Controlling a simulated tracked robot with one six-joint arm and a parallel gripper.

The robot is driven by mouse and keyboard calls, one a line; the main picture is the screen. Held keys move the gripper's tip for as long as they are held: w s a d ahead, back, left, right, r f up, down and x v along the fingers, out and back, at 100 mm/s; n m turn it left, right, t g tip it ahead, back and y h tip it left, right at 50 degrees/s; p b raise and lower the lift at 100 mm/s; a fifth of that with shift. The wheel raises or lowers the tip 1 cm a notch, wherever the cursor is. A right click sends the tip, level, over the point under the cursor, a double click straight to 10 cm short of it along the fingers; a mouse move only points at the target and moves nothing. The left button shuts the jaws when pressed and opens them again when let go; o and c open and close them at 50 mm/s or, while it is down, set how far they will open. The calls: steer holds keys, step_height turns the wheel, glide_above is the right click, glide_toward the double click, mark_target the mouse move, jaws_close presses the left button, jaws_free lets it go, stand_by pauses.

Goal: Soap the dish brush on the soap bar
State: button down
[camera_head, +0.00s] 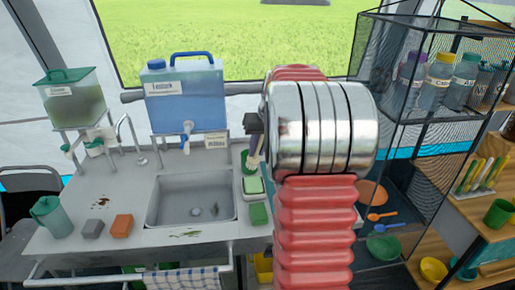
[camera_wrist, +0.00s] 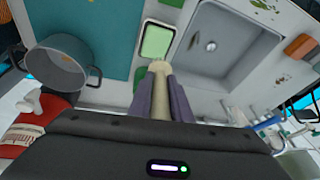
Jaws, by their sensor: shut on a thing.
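The soap bar (camera_wrist: 156,42) is pale green and lies in a light dish (camera_wrist: 144,57) at the side of the sink. It also shows in the head view (camera_head: 253,186), just right of the sink. My gripper (camera_wrist: 161,98) has purple fingers shut on the beige dish brush (camera_wrist: 160,68). The brush's end points toward the soap and overlaps the near edge of the dish in the wrist view. I cannot tell whether it touches. In the head view my arm hides most of the gripper, and a bit of the brush (camera_head: 254,161) shows above the soap.
The sink (camera_head: 198,200) is beside the soap. A green sponge (camera_head: 259,214) lies in front of the soap dish. A grey pot (camera_wrist: 62,62) stands on the other side. A blue water container (camera_head: 184,95) stands behind the sink. A black mesh shelf (camera_head: 420,130) rises at right.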

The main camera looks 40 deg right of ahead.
steer(key=shift+s, duration=0.1)
step_height(320, 180, down, 6)
stand_by(0.7)
steer(key=shift+d+f, duration=0.1)
steer(key=shift+f, duration=1.05)
stand_by(2.8)
steer(key=shift+r, duration=3.6)
steer(key=shift+s, duration=0.1)
